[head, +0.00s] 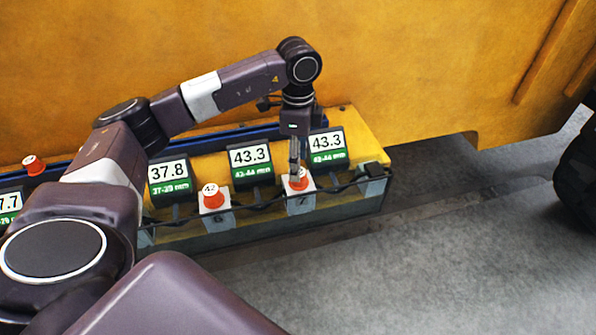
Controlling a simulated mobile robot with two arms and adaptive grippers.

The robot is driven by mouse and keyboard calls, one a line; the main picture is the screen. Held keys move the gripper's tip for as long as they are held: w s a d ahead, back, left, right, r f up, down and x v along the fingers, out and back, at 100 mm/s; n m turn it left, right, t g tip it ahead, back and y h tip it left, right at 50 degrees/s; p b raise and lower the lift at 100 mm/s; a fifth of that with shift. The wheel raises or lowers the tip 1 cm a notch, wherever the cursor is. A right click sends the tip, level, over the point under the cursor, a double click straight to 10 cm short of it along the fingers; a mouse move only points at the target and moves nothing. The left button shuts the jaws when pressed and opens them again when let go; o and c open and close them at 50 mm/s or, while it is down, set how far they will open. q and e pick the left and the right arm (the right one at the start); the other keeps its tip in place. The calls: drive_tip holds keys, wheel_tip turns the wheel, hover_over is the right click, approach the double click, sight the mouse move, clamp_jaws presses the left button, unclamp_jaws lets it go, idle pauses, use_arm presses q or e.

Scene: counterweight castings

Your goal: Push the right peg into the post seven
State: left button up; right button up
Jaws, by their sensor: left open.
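My left gripper (295,171) points down over post seven (301,204), a pale block with a "7" on its front. A red peg with a light top (301,184) is at the top of post seven, directly below the fingertips and partly hidden by them. The gripper is open; I cannot tell whether its fingers touch the peg, or how deep the peg sits. A second red peg (213,198), with a number on its white top, stands on post six (218,221) to the left. My right gripper is not in view.
Three displays stand behind the posts, reading 37.8 (168,172), 43.3 (250,156) and 43.3 (327,143). A dark cable (262,201) runs along the front of the posts. Another red peg (34,166) is at far left.

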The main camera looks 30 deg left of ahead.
use_arm(q)
wheel_tip(320, 180, up, 7)
idle(0.3)
idle(0.7)
